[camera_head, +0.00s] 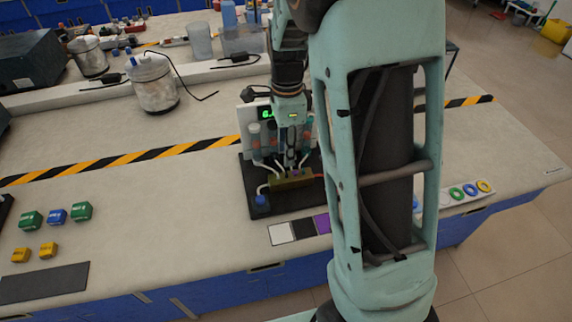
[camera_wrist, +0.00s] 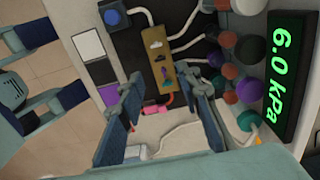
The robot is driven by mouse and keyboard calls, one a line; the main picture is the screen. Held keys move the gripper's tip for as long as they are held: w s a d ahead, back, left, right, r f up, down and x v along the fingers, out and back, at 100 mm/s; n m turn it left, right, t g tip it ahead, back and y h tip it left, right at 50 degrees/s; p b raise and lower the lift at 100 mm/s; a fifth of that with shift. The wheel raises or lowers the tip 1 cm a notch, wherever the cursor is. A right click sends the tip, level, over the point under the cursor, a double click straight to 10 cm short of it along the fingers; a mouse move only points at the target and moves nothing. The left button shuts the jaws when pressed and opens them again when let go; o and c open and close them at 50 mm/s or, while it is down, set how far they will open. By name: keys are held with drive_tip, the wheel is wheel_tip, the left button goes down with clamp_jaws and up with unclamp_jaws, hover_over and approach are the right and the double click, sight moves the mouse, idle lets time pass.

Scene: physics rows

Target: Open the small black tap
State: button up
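A brass manifold bar (camera_wrist: 158,64) with small taps and tubes lies on a dark base plate; it also shows in the camera_head view (camera_head: 292,181).
A pressure display (camera_wrist: 288,70) reads 6.0 kPa, beside a row of coloured round parts (camera_wrist: 249,90). A blue-capped part (camera_wrist: 114,17) sits at the plate's corner. White, black and purple squares (camera_head: 282,233) lie in front.

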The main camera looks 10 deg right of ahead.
sight(287, 173)
wheel_tip(287, 173, down, 8)
drive_tip(key=shift+r, duration=0.2)
drive_tip(key=shift+c, duration=0.5)
clamp_jaws()
